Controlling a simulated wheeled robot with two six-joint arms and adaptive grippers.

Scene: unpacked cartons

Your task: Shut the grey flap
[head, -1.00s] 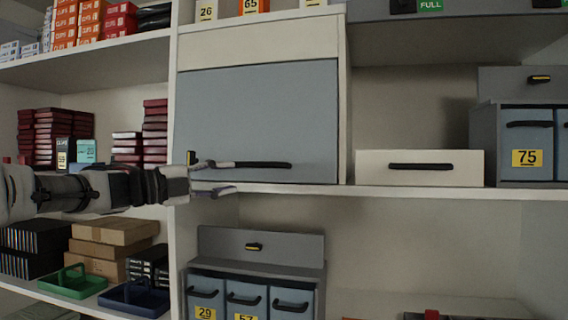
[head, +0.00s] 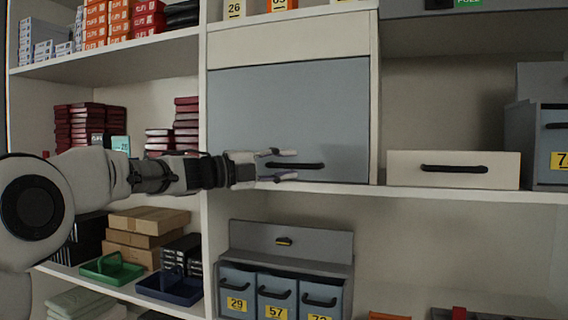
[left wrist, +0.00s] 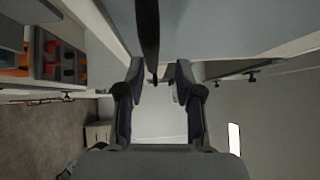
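The grey flap (head: 285,105) is a large flat panel on the front of a cream cabinet in the head view. It hangs down and looks nearly flush with the frame; I cannot tell whether a small gap remains. Its black bar handle (head: 305,165) is near the lower edge. My left gripper (head: 284,165) is open at the handle's left end, one finger above it and one below. In the left wrist view, the handle (left wrist: 149,35) reaches between the spread fingertips (left wrist: 159,68), apparently without contact. My right gripper is not in view.
A white drawer (head: 454,170) is on the same shelf to the right. Below are blue-grey bins (head: 276,292) with number labels. A cabinet upright (head: 374,100) borders the flap on the right. Stacked boxes (head: 140,225) and a green tray (head: 112,268) are at lower left.

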